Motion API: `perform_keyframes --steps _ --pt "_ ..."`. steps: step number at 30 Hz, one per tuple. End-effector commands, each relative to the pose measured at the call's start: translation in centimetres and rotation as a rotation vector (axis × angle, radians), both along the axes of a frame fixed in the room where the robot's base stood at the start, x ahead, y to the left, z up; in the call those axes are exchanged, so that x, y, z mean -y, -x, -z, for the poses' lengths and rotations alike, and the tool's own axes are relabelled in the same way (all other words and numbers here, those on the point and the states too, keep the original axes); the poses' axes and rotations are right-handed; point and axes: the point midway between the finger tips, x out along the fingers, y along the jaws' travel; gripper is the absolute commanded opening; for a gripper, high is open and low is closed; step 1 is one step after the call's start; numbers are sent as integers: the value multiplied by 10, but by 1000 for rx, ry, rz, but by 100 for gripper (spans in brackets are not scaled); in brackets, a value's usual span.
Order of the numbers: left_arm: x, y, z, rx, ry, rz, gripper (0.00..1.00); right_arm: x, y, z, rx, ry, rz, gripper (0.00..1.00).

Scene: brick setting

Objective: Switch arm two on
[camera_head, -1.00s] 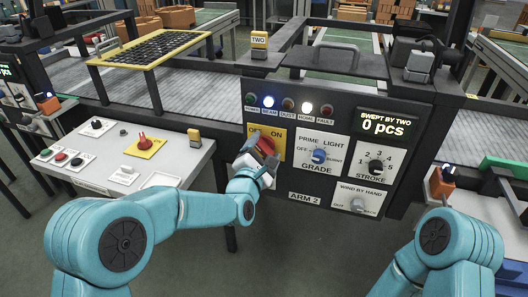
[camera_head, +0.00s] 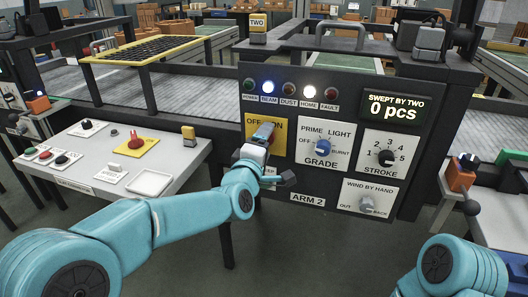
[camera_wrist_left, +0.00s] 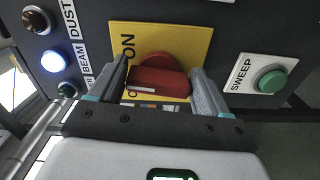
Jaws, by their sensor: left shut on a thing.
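The arm two panel (camera_head: 300,185) faces me, marked ARM 2. Its yellow OFF/ON plate (camera_head: 252,126) carries a red rotary handle (camera_head: 264,132), partly hidden by my left gripper (camera_head: 262,146) in the head view. In the left wrist view the red handle (camera_wrist_left: 158,82) lies between the two fingers of my left gripper (camera_wrist_left: 158,88), which is shut on it. The word ON shows beside it on the yellow plate (camera_wrist_left: 185,45). The BEAM lamp (camera_head: 267,87) glows blue and the HOME lamp (camera_head: 309,89) white; the POWER lamp (camera_head: 249,85) looks dim. My right gripper is out of view.
The grade knob (camera_head: 322,146), stroke knob (camera_head: 387,157) and hand-wind knob (camera_head: 367,204) sit right of the switch. A green SWEEP button (camera_wrist_left: 270,80) is close in the wrist view. A white control table (camera_head: 110,165) stands at left.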

Motion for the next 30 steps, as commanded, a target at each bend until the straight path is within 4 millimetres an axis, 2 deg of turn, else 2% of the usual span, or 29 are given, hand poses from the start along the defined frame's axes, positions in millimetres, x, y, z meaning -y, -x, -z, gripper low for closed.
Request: perform_keyframes --steps 3,15,30 --pt "0 0 3 34 -104 0 47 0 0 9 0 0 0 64" --pt "-1 0 5 140 -435 1 47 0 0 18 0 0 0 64" --pt "-2 -1 6 206 -636 1 47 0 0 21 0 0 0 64"
